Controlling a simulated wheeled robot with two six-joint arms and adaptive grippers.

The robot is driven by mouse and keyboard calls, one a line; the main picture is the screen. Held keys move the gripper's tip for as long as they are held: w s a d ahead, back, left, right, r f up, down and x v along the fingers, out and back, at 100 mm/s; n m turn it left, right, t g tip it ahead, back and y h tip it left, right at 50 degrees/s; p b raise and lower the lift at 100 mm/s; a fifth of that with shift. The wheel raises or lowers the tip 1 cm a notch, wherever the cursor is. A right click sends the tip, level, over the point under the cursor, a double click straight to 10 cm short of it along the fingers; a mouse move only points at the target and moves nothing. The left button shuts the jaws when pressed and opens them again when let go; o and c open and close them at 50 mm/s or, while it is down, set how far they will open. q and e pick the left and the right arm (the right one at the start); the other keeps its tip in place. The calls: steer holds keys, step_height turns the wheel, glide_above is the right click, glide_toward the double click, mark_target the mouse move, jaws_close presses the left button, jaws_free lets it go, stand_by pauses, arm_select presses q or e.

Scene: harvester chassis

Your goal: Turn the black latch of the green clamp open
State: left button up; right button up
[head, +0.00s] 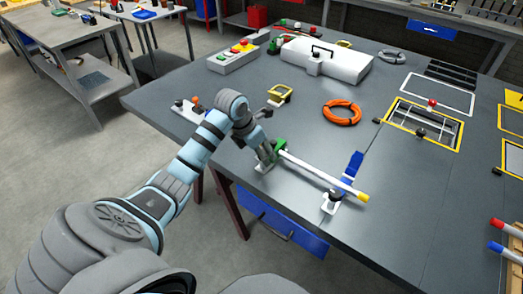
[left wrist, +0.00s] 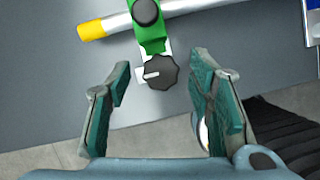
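The green clamp (head: 280,145) grips one end of a white rod (head: 315,172) near the table's front left edge. In the left wrist view the green clamp (left wrist: 151,32) shows a black round knob on top. The black latch (left wrist: 160,72), a ridged knob with a white pointer facing left, sits on the clamp's white base plate. My left gripper (head: 264,157) is beside the clamp. In the left wrist view its open fingers (left wrist: 161,78) stand on both sides of the latch, with gaps and nothing held. In the head view the fingers partly hide the latch. My right gripper is not in view.
A blue clamp (head: 351,166) stands at the rod's other, yellow-tipped end. An orange ring (head: 342,113), a yellow-rimmed holder (head: 279,93) and a white case (head: 327,62) lie farther back. The table's front edge is close to the clamp.

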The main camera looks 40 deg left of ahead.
arm_select(q)
steer(key=v, duration=1.2)
